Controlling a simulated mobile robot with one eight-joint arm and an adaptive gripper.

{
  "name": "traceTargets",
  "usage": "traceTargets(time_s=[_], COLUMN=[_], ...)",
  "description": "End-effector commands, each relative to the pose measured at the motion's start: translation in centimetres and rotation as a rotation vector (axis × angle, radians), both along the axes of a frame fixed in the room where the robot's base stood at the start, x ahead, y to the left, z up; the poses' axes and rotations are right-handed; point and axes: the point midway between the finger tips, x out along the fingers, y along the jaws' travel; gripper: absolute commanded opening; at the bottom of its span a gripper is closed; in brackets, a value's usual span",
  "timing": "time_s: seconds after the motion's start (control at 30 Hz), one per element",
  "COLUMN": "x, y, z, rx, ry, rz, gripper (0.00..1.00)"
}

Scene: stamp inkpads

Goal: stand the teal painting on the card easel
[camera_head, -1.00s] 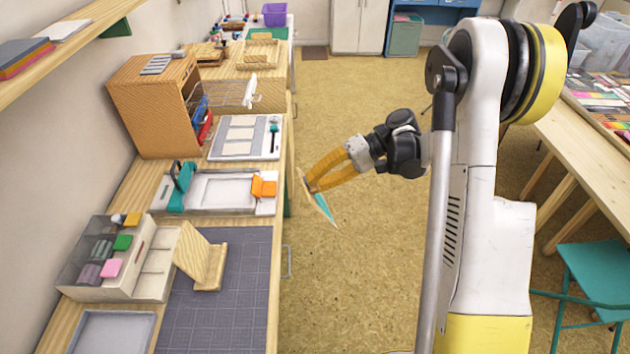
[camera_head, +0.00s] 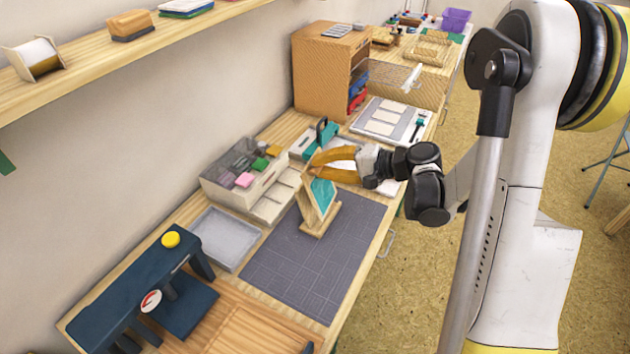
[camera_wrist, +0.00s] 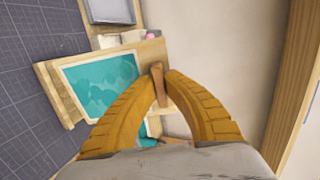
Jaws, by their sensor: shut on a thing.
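The teal painting (camera_head: 322,194) has a pale border and leans on the wooden card easel (camera_head: 321,222), tilted back, its lower edge close to the easel's front ledge.
The easel stands on a dark grid mat (camera_head: 318,260). Left of it are a clear-lidded organizer (camera_head: 240,185) and a grey tray (camera_head: 225,238). A dark blue press (camera_head: 140,290) stands at the near end. A teal-handled device (camera_head: 322,135) is just behind. The mat's near part is clear.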

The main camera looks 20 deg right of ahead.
Motion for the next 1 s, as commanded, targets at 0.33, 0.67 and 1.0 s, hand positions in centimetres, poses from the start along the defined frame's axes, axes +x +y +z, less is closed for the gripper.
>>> traceTargets(time_s=[0.33,0.67,1.0], x=[0.2,0.2,0.0], y=[-2.1,-2.1,-1.9], z=[1.9,2.0,1.6], rx=[0.009,0.01,0.046], ry=[-0.007,-0.008,-0.041], rz=[-0.122,-0.121,-0.12], gripper=[0.0,0.0,0.0])
